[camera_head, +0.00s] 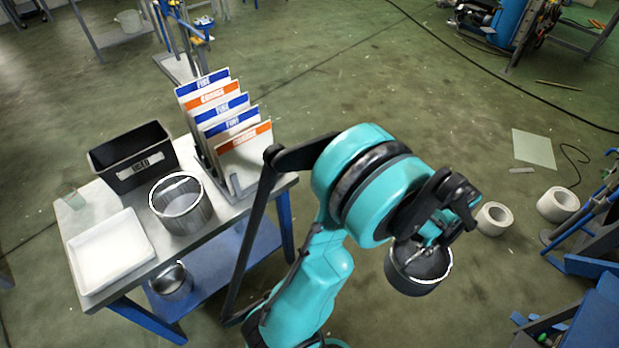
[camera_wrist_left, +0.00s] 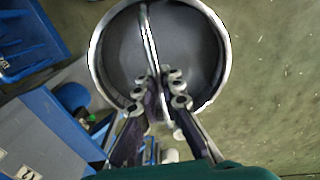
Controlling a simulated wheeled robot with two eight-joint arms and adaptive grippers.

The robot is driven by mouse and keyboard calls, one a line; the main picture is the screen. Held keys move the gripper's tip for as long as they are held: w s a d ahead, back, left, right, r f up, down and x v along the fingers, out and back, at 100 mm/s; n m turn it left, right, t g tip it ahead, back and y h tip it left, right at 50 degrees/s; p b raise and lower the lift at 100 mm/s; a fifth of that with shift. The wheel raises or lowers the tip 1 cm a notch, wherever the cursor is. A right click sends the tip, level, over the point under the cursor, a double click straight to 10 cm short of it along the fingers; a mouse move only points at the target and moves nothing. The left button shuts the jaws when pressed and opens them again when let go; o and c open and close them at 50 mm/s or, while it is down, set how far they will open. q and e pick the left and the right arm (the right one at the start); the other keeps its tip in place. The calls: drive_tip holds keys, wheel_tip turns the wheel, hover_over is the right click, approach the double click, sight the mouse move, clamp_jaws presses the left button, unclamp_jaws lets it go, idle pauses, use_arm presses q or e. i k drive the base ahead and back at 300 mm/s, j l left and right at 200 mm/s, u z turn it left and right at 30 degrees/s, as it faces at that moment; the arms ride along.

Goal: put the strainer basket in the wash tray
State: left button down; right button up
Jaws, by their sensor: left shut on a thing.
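The strainer basket (camera_head: 416,284) is a round metal basket with a bright rim and a hoop handle. My left gripper (camera_head: 432,240) is shut on the handle, with the basket hanging below it over the floor, right of the table. In the left wrist view the gripper (camera_wrist_left: 162,82) closes on the handle across the basket (camera_wrist_left: 198,50). The wash tray appears to be the shallow white tray (camera_head: 108,250) at the table's front left corner; it looks empty. My right gripper is not in view.
Another metal vessel (camera_head: 172,281) sits on the blue lower shelf (camera_head: 228,272).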

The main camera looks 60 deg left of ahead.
sight(113, 251)
drive_tip(key=u, duration=0.45)
drive_tip(key=k+u, duration=0.15)
drive_tip(key=u, duration=0.75)
drive_tip(key=k+u, duration=0.15)
drive_tip(key=u, duration=0.35)
